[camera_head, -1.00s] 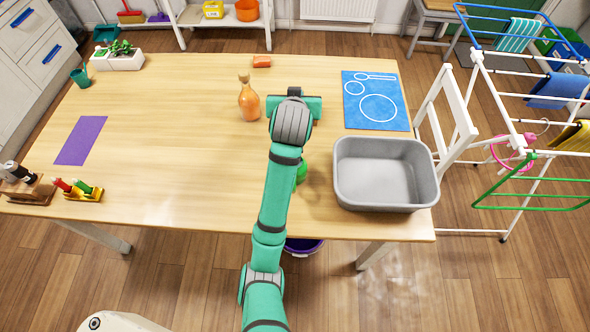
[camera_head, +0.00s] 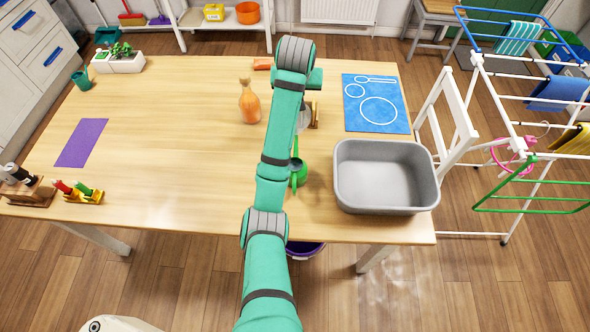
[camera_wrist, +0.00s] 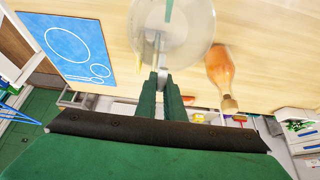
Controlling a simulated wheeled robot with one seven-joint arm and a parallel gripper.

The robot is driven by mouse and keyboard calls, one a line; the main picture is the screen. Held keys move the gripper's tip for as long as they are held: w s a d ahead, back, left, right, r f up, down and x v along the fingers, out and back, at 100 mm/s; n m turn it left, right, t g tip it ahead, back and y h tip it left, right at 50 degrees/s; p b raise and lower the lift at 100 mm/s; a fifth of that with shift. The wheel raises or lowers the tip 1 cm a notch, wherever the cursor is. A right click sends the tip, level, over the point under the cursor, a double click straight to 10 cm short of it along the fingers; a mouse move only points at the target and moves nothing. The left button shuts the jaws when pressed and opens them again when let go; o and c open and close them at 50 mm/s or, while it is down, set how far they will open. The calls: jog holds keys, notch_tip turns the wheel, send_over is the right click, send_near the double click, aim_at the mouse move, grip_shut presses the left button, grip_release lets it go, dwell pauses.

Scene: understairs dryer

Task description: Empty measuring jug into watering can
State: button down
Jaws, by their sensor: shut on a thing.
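The clear measuring jug (camera_wrist: 188,38) fills the upper middle of the wrist view, its handle between my fingers. My gripper (camera_wrist: 160,78) is shut on that handle. In the head view the jug (camera_head: 304,118) is mostly hidden by my arm, above the table right of the orange bottle. The green watering can (camera_head: 300,174) stands near the table's front edge, left of the grey basin, partly hidden by my arm. The jug is beyond the can from the head camera. A green strip at the wrist view's top may be part of the can. The jug's contents cannot be made out.
The orange bottle (camera_head: 249,102) stands left of the jug. A grey basin (camera_head: 387,205) and a blue mat (camera_head: 403,118) lie to the right. The table's left middle (camera_head: 170,120) is mostly clear.

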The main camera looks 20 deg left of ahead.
jog(key=w+a+f+g+h+b, duration=0.1)
jog(key=w+f+g+b, duration=0.1)
jog(key=w+g+b, duration=0.2)
jog(key=shift+w+a+g+h, duration=0.2)
jog(key=shift+w+g+h, duration=0.1)
jog(key=shift+w+g, duration=0.55)
jog(key=shift+b, duration=0.4)
dwell(0.7)
